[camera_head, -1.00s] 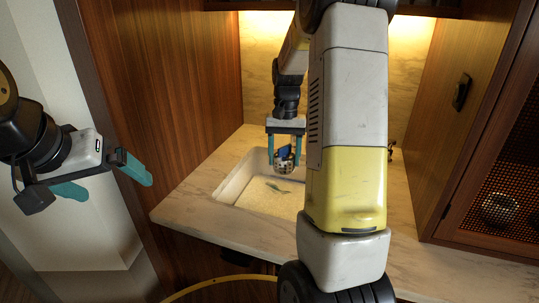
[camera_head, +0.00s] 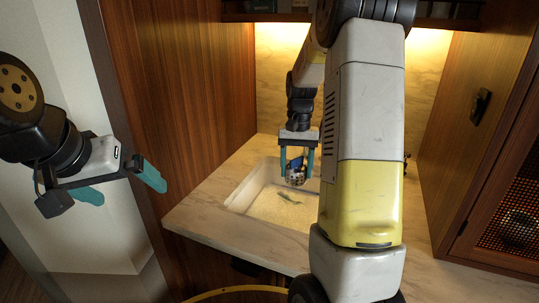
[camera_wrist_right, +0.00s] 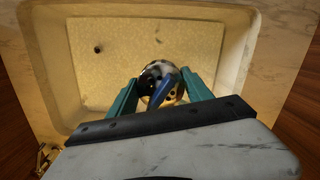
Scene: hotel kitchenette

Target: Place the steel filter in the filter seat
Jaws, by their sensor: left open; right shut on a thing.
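The steel filter (camera_head: 297,178) is a small rounded, perforated metal piece with a blue part (camera_head: 295,162) at its top. My right gripper (camera_head: 298,172) is shut on it and holds it over the sink (camera_head: 239,193), apart from the sink floor. The wrist view also shows the filter (camera_wrist_right: 160,72) between the teal fingers (camera_wrist_right: 161,86). A small dark round spot (camera_wrist_right: 97,48) is on the sink floor at upper left; I cannot tell whether it is the filter seat. My left gripper (camera_head: 120,182) is open and empty, left of the counter.
A thin greenish object (camera_head: 289,199) lies in the sink below the filter. The marble counter (camera_head: 200,222) is clear at front left. Wooden panels stand left (camera_head: 180,100) and right (camera_head: 455,150). A yellow hose (camera_head: 235,290) curves below the counter. My right arm hides the middle of the counter.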

